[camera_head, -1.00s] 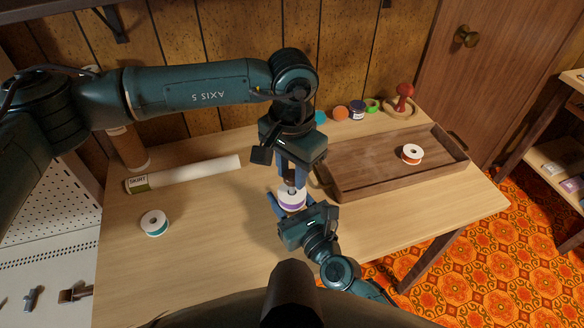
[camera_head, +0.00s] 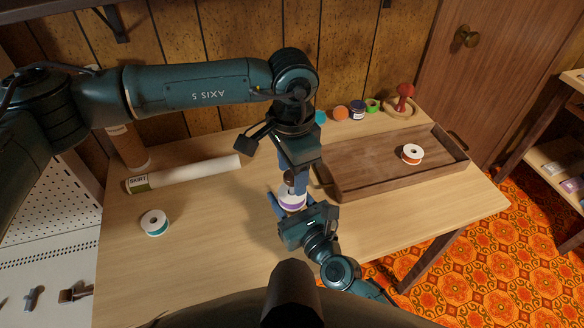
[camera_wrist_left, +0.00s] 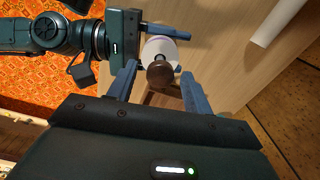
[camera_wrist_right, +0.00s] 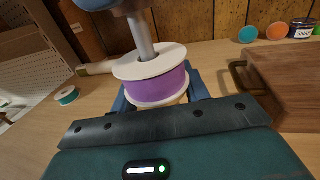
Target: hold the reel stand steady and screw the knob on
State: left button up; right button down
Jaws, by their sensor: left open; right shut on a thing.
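The reel stand's metal post (camera_wrist_right: 142,35) rises through a white spool of purple ribbon (camera_wrist_right: 160,88) on the table. The spool also shows in the head view (camera_head: 292,203). The dark brown round knob (camera_wrist_left: 160,74) sits at the top of the post; its thread is hidden. My left gripper (camera_wrist_left: 160,88) points down from above, its blue fingers open on either side of the knob with gaps.
A wooden tray (camera_head: 345,188) with an orange spool (camera_head: 412,154) stands close on the right. A teal spool (camera_head: 155,222) and a white roll marked SKIRT (camera_head: 190,174) lie left. The front left of the table is clear.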

pick_arm(q)
jog(key=shift+r, duration=2.25)
jog(key=shift+c, duration=0.4)
